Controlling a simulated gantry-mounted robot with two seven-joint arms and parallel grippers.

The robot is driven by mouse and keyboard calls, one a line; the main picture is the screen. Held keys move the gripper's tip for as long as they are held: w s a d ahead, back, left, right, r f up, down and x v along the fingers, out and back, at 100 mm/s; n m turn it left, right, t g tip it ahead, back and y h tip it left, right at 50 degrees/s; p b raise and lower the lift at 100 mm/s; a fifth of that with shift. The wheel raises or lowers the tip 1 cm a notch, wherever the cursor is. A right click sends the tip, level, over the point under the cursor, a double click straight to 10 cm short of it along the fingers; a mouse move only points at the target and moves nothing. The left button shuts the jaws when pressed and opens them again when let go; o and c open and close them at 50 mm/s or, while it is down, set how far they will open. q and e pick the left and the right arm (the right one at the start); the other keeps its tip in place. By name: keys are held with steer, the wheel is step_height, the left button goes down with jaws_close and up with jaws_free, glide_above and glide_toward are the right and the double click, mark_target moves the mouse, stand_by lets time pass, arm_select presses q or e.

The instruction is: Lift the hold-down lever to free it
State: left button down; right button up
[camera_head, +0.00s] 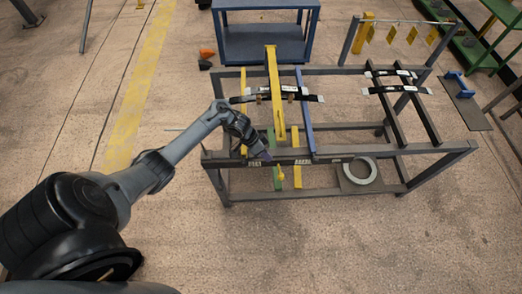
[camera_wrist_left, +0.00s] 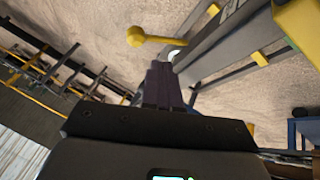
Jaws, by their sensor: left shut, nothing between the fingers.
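A long yellow bar (camera_head: 275,95) runs front to back over the grey rack (camera_head: 420,150) in the head view. A yellow ball-ended lever (camera_wrist_left: 150,39) shows in the wrist view, just beyond my fingertips. I cannot tell whether it joins the long bar. My left gripper (camera_head: 266,156) is at the rack's front rail, near the bar's front end. In the wrist view the left gripper (camera_wrist_left: 161,66) has its dark fingers together and holds nothing. A small gap seems to lie between them and the ball-ended lever; contact is unclear. My right gripper is not in view.
Dark leaf springs with white labels (camera_head: 390,73) lie across the rack. A blue bar (camera_head: 305,110) runs beside the yellow one. A grey ring (camera_head: 345,178) lies below the front rail. A blue cart (camera_head: 262,45) stands behind. The floor in front is clear.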

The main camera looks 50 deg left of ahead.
mark_target(280, 172)
arm_select(q)
steer(key=d+f, duration=0.4)
steer(key=shift+w+d+f, duration=0.3)
steer(key=shift+d, duration=0.1)
steer(key=shift+s+d+f+p, duration=0.2)
steer(key=shift+d+f+p, duration=0.15)
steer(key=shift+d+f, duration=0.15)
steer(key=shift+r, duration=0.1)
